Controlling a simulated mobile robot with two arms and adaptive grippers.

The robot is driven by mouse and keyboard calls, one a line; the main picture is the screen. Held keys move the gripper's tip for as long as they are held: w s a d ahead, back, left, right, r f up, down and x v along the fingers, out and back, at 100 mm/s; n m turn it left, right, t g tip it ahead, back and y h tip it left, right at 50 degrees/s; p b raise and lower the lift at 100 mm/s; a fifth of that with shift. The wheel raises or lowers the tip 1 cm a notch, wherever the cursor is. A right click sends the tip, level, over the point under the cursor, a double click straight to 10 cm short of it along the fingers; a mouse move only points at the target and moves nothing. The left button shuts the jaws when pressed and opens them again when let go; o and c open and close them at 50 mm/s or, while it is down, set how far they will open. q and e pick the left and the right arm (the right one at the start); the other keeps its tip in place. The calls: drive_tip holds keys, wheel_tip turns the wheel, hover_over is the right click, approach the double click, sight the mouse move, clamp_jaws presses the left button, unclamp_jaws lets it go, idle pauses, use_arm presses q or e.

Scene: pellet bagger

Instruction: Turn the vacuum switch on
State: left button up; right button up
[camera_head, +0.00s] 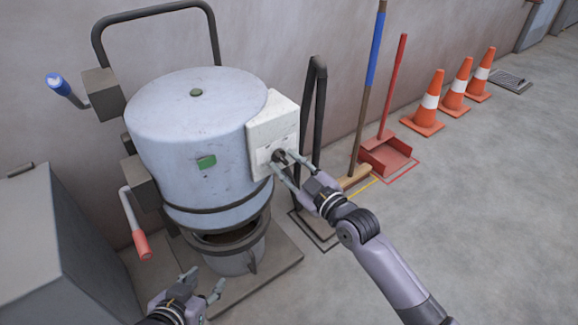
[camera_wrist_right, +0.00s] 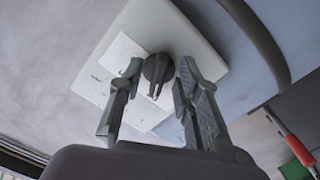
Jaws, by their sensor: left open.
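The vacuum switch is a dark round knob (camera_head: 279,156) on a white control box (camera_head: 262,130) fixed to the right side of a pale blue-grey drum (camera_head: 190,125). My right gripper (camera_head: 282,161) is at the box, its fingertips on either side of the knob. In the right wrist view the knob (camera_wrist_right: 157,71) sits between the two spread fingers (camera_wrist_right: 160,80), with narrow gaps beside it; contact cannot be made out. The knob's pointer ridge faces down in that view. My left gripper (camera_head: 201,283) is open and empty, low in front of the bucket.
A grey bucket (camera_head: 236,262) stands under the drum. A red-handled lever (camera_head: 142,244) and a blue-handled lever (camera_head: 58,84) stick out at left. A broom (camera_head: 369,85), red dustpan (camera_head: 387,155) and orange cones (camera_head: 428,105) stand along the wall at right.

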drive_tip(key=shift+c, duration=0.5)
clamp_jaws()
